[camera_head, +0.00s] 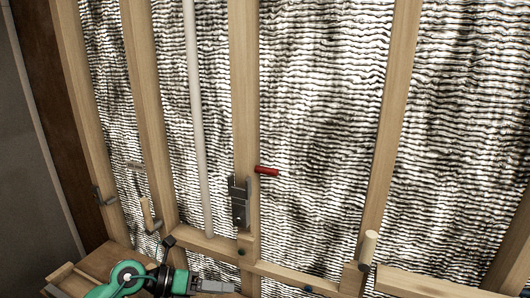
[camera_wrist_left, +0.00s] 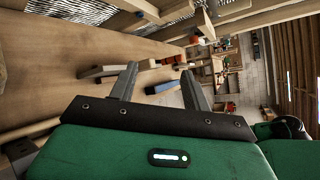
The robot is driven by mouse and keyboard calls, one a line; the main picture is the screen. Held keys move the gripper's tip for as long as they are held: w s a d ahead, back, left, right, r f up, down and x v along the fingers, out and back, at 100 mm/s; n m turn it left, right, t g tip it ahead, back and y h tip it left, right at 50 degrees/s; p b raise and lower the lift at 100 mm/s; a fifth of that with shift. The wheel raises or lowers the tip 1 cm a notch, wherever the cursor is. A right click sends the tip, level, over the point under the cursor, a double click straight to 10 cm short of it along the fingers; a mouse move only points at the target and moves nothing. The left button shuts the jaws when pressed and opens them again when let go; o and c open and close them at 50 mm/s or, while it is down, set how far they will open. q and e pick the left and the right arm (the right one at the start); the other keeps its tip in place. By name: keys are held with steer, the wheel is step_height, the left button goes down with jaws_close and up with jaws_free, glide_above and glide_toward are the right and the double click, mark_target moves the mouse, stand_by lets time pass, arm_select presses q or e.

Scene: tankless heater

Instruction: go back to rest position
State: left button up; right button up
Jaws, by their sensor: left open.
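My left arm, green, comes in at the bottom left of the head view. Its left gripper (camera_head: 215,284) has grey fingers pointing right, low in front of the wooden wall frame. In the left wrist view the two fingers of this gripper (camera_wrist_left: 160,82) stand apart with nothing held between them. My right gripper is in neither view.
Wooden studs (camera_head: 243,90) and wavy insulation fill the wall. A white pipe (camera_head: 194,110) runs upright. A red-handled item (camera_head: 266,170) and a grey metal piece (camera_head: 239,203) are at the middle stud. A pale cylinder (camera_head: 369,246) stands lower right.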

arm_select(q)
step_height(320, 180, up, 8)
steer(key=n+t+h, duration=0.3)
steer(key=n+t, duration=1)
steer(key=s+a+f+n+y, duration=0.2)
steer(key=a+f+n+y, duration=0.4)
steer(key=n+y, duration=0.4)
steer(key=s+a+f+n+y, duration=0.3)
steer(key=a+f+n+y, duration=0.4)
steer(key=n, duration=0.4)
steer(key=s+f+n+g, duration=0.3)
steer(key=s+f+g, duration=0.35)
steer(key=s, duration=0.45)
steer(key=s+f+n+g, duration=0.2)
steer(key=s+f+g, duration=0.45)
steer(key=s, duration=0.45)
step_height(320, 180, down, 32)
steer(key=s+d, duration=0.1)
steer(key=s+a+f, duration=0.1)
steer(key=s+f, duration=0.8)
steer(key=f, duration=0.1)
steer(key=s+a+f+g, duration=0.1)
steer(key=s+a+f, duration=0.1)
steer(key=s+f, duration=0.7)
steer(key=shift+s+a+f+g, duration=0.25)
steer(key=shift+s+f+g, duration=0.1)
steer(key=shift+s, duration=0.15)
